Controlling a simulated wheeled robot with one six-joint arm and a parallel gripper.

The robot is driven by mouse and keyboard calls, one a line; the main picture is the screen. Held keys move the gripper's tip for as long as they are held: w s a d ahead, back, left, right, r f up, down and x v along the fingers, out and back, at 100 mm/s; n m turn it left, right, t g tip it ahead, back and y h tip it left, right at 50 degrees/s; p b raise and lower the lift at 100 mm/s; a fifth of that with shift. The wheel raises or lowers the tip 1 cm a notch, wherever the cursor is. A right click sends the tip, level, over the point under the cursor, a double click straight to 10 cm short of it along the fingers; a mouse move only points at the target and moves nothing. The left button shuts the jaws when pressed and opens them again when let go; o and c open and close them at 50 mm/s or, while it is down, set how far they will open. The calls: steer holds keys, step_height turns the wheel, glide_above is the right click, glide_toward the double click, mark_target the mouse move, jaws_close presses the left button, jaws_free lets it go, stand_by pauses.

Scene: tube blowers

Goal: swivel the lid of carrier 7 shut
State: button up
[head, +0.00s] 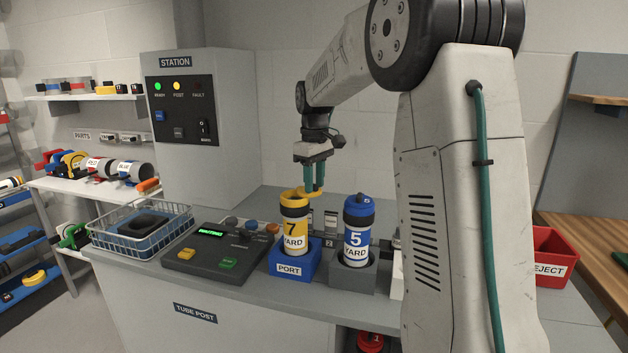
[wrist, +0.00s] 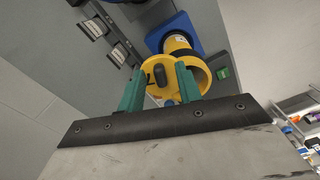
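Carrier 7 (head: 294,230), a yellow and white tube with dark bands, stands upright in the blue PORT holder (head: 291,268). Its yellow lid (head: 313,193) is swung out to the right of the tube top, so the mouth is uncovered. In the wrist view the lid (wrist: 153,87) lies beside the yellow open rim (wrist: 205,76), with a dark knob on it. My gripper (head: 314,187) points down at the lid. In the wrist view my gripper's (wrist: 160,70) green fingers are apart, one on each side of the knob, with gaps visible. The exact fingertip height is unclear.
Blue carrier 5 (head: 357,232) stands closed in a grey holder (head: 352,277) just right of carrier 7. A control box (head: 222,253) and a wire basket (head: 140,232) are to the left. A red REJECT bin (head: 553,258) is far right, behind my arm.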

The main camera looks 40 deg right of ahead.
jaws_close()
